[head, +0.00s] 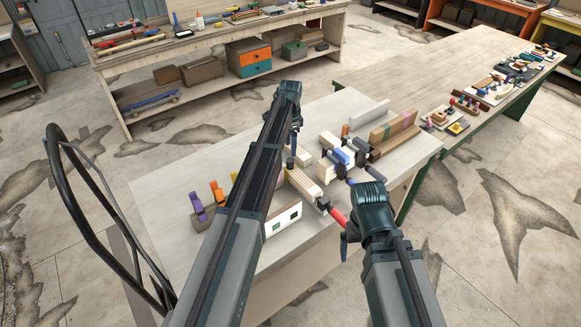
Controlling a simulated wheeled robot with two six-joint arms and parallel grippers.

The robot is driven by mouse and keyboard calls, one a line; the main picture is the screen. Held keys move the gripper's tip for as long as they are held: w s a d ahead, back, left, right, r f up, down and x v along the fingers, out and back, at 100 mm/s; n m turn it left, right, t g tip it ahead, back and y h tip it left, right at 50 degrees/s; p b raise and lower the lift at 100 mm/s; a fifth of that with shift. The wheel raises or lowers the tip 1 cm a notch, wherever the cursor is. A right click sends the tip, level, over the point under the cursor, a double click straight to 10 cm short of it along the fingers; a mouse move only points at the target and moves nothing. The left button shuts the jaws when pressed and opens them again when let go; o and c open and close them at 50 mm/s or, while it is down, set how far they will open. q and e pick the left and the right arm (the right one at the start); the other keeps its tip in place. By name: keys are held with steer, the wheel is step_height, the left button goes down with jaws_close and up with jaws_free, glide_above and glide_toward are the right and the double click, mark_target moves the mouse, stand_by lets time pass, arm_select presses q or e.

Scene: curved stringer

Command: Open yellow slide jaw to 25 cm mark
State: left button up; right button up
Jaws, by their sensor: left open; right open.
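My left gripper (294,138) points down over the workbench, open, beyond the pale wooden blocks; its own arm hides part of the bench. My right gripper (344,243) is open, pointing down near the bench's front edge, beside a clamp's red handle (334,215). I cannot tell whether it touches the handle. A small yellow piece (234,177) stands left of my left arm, in a row with an orange piece (217,191) and a purple piece (198,206). I cannot tell which part is the yellow slide jaw, and no 25 cm mark is readable.
Clamps with blue parts (341,157) and wooden strips (394,134) crowd the bench's right half. A white box-like piece (284,219) lies between my arms. The workbench (165,180) is bare at its far left. Another cluttered bench (215,37) stands behind.

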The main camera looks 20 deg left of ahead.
mark_target(291, 160)
arm_select(q)
step_height(291, 160, down, 8)
steer(key=b, duration=0.7)
steer(key=shift+f, duration=0.15)
jaws_close()
stand_by(1.0)
